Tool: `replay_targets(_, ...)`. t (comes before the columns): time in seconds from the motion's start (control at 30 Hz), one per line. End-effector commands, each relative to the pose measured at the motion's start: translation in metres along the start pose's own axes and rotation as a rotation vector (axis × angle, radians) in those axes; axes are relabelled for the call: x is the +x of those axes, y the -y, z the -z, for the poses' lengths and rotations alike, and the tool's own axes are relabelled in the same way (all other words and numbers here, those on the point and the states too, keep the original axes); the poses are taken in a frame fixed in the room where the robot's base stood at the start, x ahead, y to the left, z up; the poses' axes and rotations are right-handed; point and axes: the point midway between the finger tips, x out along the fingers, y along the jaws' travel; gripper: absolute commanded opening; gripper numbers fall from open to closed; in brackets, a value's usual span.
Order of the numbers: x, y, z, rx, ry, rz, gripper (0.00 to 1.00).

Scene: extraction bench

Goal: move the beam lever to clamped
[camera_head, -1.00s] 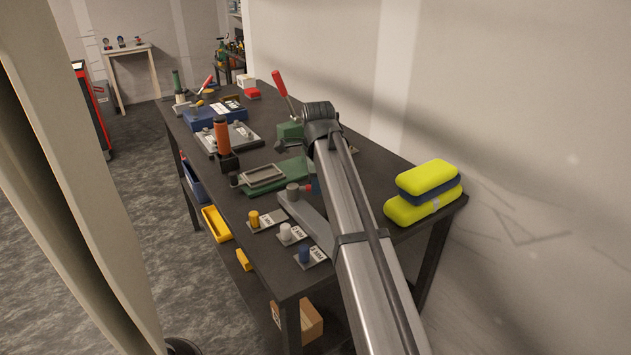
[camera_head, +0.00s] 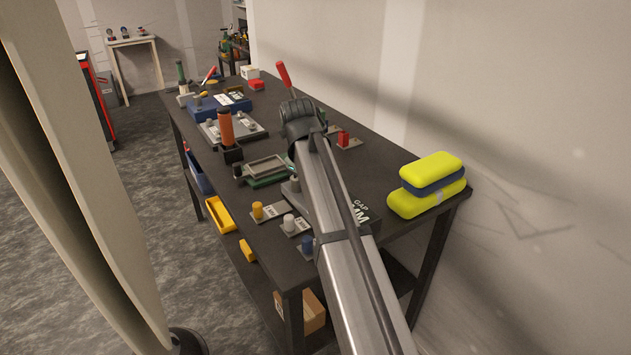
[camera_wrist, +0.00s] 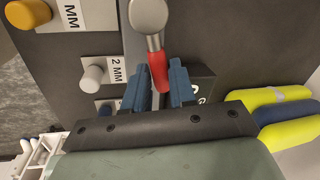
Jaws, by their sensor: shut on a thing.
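The beam lever shows in the wrist view as a round metal hub (camera_wrist: 148,14) with a short red handle (camera_wrist: 158,72). It sits over a long grey beam (camera_wrist: 133,45). My gripper (camera_wrist: 163,75) has its two blue fingers on either side of the red handle, shut on it near its free end. In the head view my arm covers the gripper and the red handle. Only a bit of the grey hub and beam (camera_head: 291,188) shows left of my arm.
Yellow, white and blue pegs (camera_head: 257,211) stand on labelled plates left of the beam. A dark block marked GAP (camera_head: 362,211) lies right of my arm. Yellow-and-blue cases (camera_head: 427,188) sit at the bench's right edge. A green-based tray (camera_head: 265,169) lies beyond.

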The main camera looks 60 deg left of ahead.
Motion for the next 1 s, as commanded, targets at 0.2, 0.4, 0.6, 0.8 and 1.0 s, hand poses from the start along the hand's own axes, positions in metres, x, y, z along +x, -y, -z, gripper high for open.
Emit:
replay_targets(0.2,-0.002,-0.009,-0.003,0.136,-0.026,0.0,0.0)
replay_targets(0.4,-0.003,-0.013,-0.004,0.216,-0.041,0.0,0.0)
replay_targets(0.6,-0.004,-0.015,-0.004,0.253,-0.048,-0.001,0.0)
replay_targets(0.8,-0.004,-0.015,-0.005,0.262,-0.05,-0.001,0.0)
replay_targets(1.0,-0.004,-0.015,-0.005,0.262,-0.049,-0.001,0.0)
